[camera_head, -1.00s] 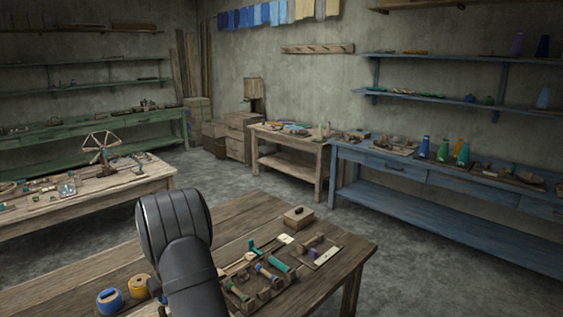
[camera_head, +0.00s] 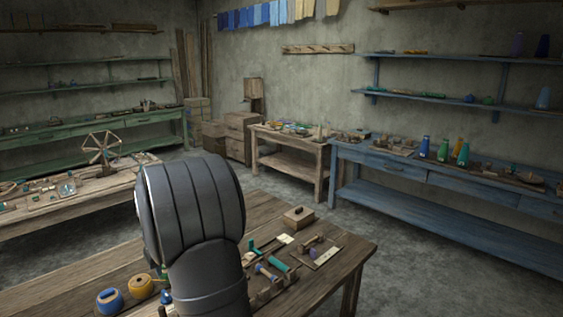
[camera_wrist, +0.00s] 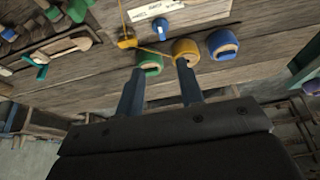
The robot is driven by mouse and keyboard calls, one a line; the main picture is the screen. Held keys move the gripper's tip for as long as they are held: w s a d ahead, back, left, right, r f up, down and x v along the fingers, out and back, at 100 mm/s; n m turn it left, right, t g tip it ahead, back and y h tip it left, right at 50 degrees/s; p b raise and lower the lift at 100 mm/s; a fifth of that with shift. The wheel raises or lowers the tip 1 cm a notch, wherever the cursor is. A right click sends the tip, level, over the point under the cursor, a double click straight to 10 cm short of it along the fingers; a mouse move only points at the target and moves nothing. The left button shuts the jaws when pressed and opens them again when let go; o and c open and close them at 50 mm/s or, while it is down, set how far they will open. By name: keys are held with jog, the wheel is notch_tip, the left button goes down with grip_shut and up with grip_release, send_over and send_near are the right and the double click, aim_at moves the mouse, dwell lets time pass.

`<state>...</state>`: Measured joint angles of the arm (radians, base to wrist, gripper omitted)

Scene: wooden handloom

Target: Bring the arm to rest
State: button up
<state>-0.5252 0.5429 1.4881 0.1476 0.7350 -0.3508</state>
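My gripper (camera_wrist: 160,70) shows in the wrist view, its two dark fingers apart with nothing held between them. The fingertips point towards the wooden table (camera_head: 215,215), overlapping a green spool (camera_wrist: 150,62) and a yellow spool (camera_wrist: 186,50) in the picture. I cannot tell how far they are from these. A blue spool (camera_wrist: 222,42) stands to their right. In the head view my dark arm (camera_head: 195,215) rises over the table's front, and the gripper is hidden behind it.
The yellow spool (camera_head: 140,287) and blue spool (camera_head: 109,299) sit at the table's front left. Wooden tools and a small lidded box (camera_head: 298,217) lie to the right of my arm. A blue bench (camera_head: 400,172) and a pale table (camera_head: 60,200) stand beyond.

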jog(key=x, duration=1.8)
jog(key=shift+s, duration=0.1)
jog(key=shift+r+m, duration=0.2)
jog(key=shift+m, duration=0.2)
jog(key=shift+s+a+m+t+h, duration=0.15)
jog(key=shift+m+t+h, duration=0.15)
jog(key=shift+m, duration=0.5)
jog(key=shift+s+a+m+t+h, duration=0.1)
jog(key=shift+a+m+t+h, duration=0.15)
jog(key=shift+m, duration=0.55)
jog(key=shift+a+m+h, duration=0.2)
jog(key=shift+m+h, duration=0.45)
jog(key=shift+m, duration=0.8)
jog(key=shift+a+m+h, duration=0.15)
jog(key=shift+m+h, duration=0.45)
jog(key=shift+m, duration=0.85)
jog(key=shift+s+r, duration=0.3)
jog(key=shift+r, duration=0.35)
jog(key=s+d+r+n+y, duration=0.2)
jog(key=d+r+n, duration=0.15)
jog(key=r, duration=0.35)
jog(key=s+d+r+n+y, duration=0.1)
jog(key=d+r+n, duration=0.1)
jog(key=r+n, duration=0.45)
jog(key=shift+m+g, duration=0.45)
jog(key=shift+m, duration=0.25)
jog(key=x, duration=1)
jog(key=a+x, duration=0.1)
jog(key=x, duration=0.5)
